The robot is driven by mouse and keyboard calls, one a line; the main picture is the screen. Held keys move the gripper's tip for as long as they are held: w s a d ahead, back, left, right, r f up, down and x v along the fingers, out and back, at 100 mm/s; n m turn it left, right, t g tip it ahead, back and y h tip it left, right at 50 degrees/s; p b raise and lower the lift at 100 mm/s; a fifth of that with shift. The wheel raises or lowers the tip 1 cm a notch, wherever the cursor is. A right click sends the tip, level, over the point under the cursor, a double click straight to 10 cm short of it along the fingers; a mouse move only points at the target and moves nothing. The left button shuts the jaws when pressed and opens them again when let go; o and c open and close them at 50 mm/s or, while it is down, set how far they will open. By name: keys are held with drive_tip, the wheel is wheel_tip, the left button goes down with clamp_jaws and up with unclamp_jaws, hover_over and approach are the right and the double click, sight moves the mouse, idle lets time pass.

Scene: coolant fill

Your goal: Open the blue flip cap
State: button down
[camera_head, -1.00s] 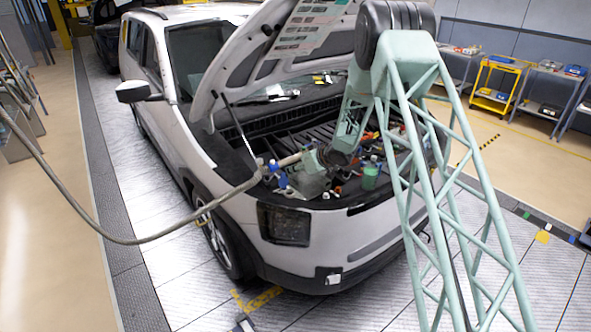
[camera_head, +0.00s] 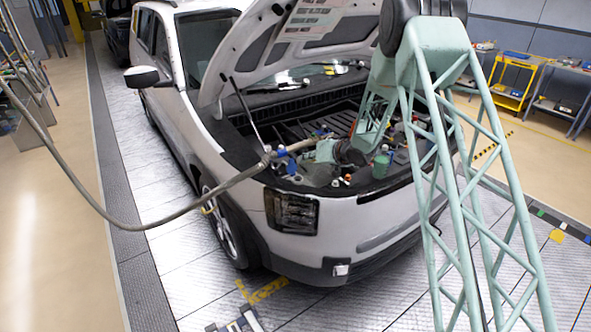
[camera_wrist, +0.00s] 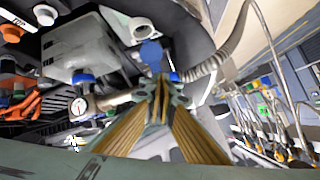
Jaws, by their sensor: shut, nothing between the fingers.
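My fingers and the dark part behind hide what is under the cap. In the head view, small blue parts (camera_head: 281,152) show at the front left corner of the engine bay, left of my wrist, too small to tell apart.
A thick hose (camera_head: 165,222) runs from the left to the engine bay; in the wrist view it passes close by the fingers. The raised hood (camera_head: 255,55) stands above the bay.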

sight(292, 160)
drive_tip(key=s+d+f+m+t+y+b, duration=0.1)
drive_tip(key=s+d+f+m+t+b, duration=0.2)
drive_tip(key=m+b, duration=0.9)
drive_tip(key=s+b, duration=0.1)
drive_tip(key=b, duration=0.2)
drive_tip(key=shift+d+m+y, duration=0.15)
drive_tip(key=shift+m+y, duration=0.15)
drive_tip(key=shift+m, duration=0.1)
drive_tip(key=shift+s, duration=0.1)
drive_tip(key=shift+f, duration=0.1)
drive_tip(key=shift+b+x, duration=1.4)
drive_tip(key=shift+x, duration=5.65)
drive_tip(key=shift+d+r+p, duration=0.1)
drive_tip(key=shift+r+p, duration=0.25)
drive_tip(key=shift+p, duration=0.5)
